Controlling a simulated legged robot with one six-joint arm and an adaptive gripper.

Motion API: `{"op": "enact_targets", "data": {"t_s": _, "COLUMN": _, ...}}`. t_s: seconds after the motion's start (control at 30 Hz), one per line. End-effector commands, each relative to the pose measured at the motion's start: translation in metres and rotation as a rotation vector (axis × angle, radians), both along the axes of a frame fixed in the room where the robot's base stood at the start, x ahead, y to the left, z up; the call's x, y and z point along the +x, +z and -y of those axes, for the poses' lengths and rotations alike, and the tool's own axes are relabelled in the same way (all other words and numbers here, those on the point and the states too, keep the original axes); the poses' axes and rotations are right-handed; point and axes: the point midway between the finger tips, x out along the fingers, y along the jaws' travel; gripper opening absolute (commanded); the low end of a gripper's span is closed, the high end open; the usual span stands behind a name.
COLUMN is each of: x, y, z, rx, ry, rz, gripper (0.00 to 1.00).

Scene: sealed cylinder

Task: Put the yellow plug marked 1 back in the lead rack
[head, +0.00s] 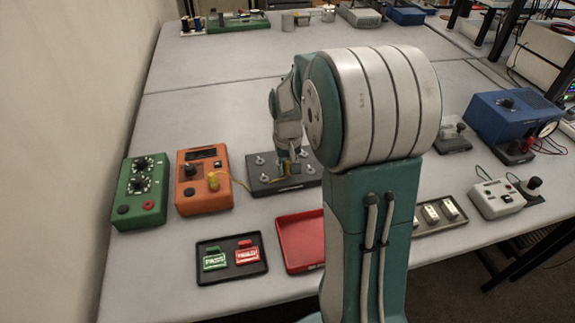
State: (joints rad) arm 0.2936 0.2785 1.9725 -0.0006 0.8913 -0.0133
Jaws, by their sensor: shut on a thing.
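My gripper (288,158) is seen from behind, pointing down over a dark base with several silver posts (262,187), which looks like the lead rack. It is shut on the yellow plug (290,170), of which only a small bit of yellow shows at the fingertips. The number on the plug is too small to read. A thin yellow lead runs left towards the orange box (190,190), where another yellow plug (213,181) stands at the front right. I cannot tell whether the held plug touches the base.
A green box (140,200) with dials stands left of the orange box. In front lie a black tray (232,275) with green and red tags and an empty red tray (300,240). My arm hides much of the middle right. A blue device (510,115) stands at right.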

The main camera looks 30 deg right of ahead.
Motion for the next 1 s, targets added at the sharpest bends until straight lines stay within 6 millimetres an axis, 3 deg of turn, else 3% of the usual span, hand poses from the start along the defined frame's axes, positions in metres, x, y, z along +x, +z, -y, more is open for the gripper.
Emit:
{"op": "enact_targets", "data": {"t_s": 0.13, "x": 0.0, "y": -0.003, "z": 0.0, "rx": 0.0, "ry": 0.0, "rz": 0.0, "gripper": 0.0}}
{"op": "enact_targets", "data": {"t_s": 0.17, "x": 0.0, "y": -0.002, "z": 0.0, "rx": 0.0, "ry": 0.0, "rz": 0.001, "gripper": 0.45}}
{"op": "enact_targets", "data": {"t_s": 0.2, "x": 0.0, "y": -0.002, "z": 0.0, "rx": 0.0, "ry": 0.0, "rz": 0.001, "gripper": 0.63}}
{"op": "enact_targets", "data": {"t_s": 0.23, "x": 0.0, "y": -0.002, "z": 0.0, "rx": 0.0, "ry": 0.0, "rz": 0.001, "gripper": 0.72}}
{"op": "enact_targets", "data": {"t_s": 0.67, "x": 0.0, "y": 0.001, "z": 0.0, "rx": -0.001, "ry": 0.0, "rz": 0.002, "gripper": 0.72}}
{"op": "enact_targets", "data": {"t_s": 0.77, "x": 0.001, "y": 0.013, "z": 0.0, "rx": -0.001, "ry": 0.0, "rz": 0.005, "gripper": 0.72}}
{"op": "enact_targets", "data": {"t_s": 1.0, "x": 0.001, "y": 0.063, "z": 0.0, "rx": -0.002, "ry": 0.0, "rz": 0.006, "gripper": 0.72}}
